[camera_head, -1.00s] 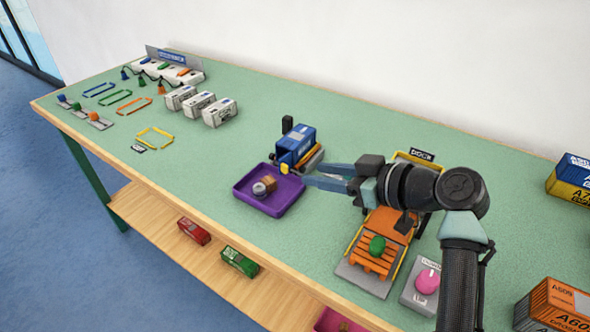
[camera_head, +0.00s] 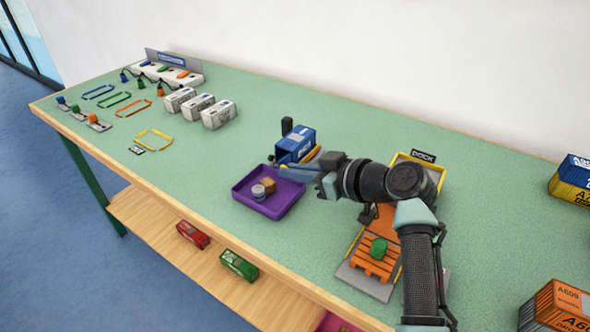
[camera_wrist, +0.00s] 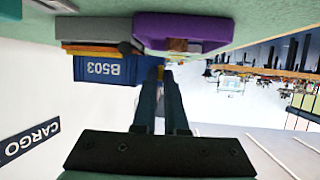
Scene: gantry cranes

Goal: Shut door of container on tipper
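The blue container (camera_head: 298,143) sits on the small tipper at the middle of the table, behind a purple tray (camera_head: 262,210). In the wrist view, which is upside down, the container (camera_wrist: 105,68) shows the marking B503. A small yellow part (camera_wrist: 160,71) shows at its end by my fingertips. My gripper (camera_head: 298,169) is at the container's near end, just above the tray's back edge. Its fingers (camera_wrist: 163,80) lie close together with a narrow gap. I cannot tell whether they hold the yellow part. The door's angle is mostly hidden by the fingers.
The purple tray holds small round and brown pieces. A dock (camera_head: 376,265) with an orange pallet and green piece lies under my forearm.

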